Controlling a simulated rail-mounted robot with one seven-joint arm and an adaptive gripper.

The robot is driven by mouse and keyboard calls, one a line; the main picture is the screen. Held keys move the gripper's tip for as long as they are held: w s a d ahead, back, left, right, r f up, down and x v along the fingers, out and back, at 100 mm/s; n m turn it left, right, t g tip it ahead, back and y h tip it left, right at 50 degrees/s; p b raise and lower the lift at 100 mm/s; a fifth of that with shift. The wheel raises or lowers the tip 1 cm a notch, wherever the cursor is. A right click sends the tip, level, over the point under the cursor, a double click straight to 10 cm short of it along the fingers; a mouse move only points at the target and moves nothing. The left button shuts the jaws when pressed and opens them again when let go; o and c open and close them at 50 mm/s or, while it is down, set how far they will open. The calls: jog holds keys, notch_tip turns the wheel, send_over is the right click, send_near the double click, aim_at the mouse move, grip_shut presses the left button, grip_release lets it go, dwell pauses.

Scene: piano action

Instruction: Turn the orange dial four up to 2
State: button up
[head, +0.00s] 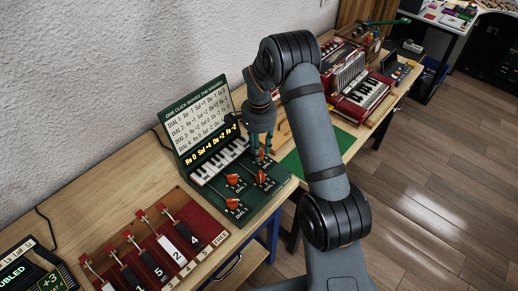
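The dark green dial panel (215,207) stands on the bench with several orange dials. One orange dial (233,180) is at the left, another (262,178) at the right, and another (232,204) nearest the front. A further orange dial (261,156) is at the back right, partly hidden by my gripper (262,151). The dial labels are too small to read surely, so I cannot tell which is dial four. My gripper points down with its teal fingers at the back right dial; whether they grip it is unclear. The yellow display (212,145) seems to read "Re 0 Sol +4 Do +2 Fa +2".
A written chart (200,122) stands upright behind a small keyboard (220,160). A red lever box (155,245) with numbered tabs is at the front left. A red accordion (362,95) lies farther back right. My arm covers part of the bench's right edge.

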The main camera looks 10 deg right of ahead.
jog(key=shift+f, duration=0.4)
jog(key=c, duration=0.8)
grip_shut()
